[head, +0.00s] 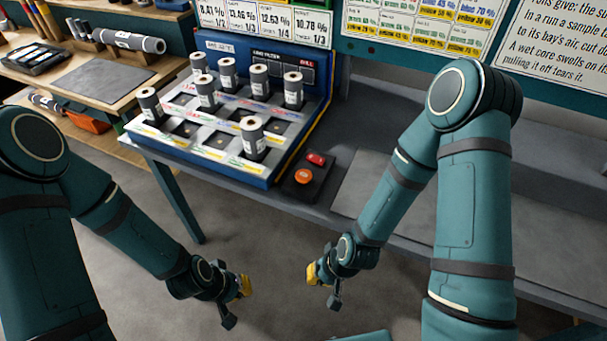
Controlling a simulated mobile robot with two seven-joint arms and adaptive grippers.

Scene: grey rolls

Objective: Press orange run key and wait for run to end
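The orange run key (304,176) is a round button on a small dark box at the front right of the blue machine (262,180). A red key or lamp (316,159) sits just behind it on the same box. The machine's tray holds several grey rolls with dark labelled sides, standing upright in bays; one (252,138) is nearest the front. My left gripper (239,301) hangs low over the floor in front of the bench, away from the key. My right gripper (323,288) is also low, below and in front of the key. Both appear empty.
A grey mat (375,195) lies right of the key box, partly behind my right arm. A side bench at the left holds a lying roll (128,41), a dark mat (103,78) and tools. Boards with printed percentages stand behind the machine.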

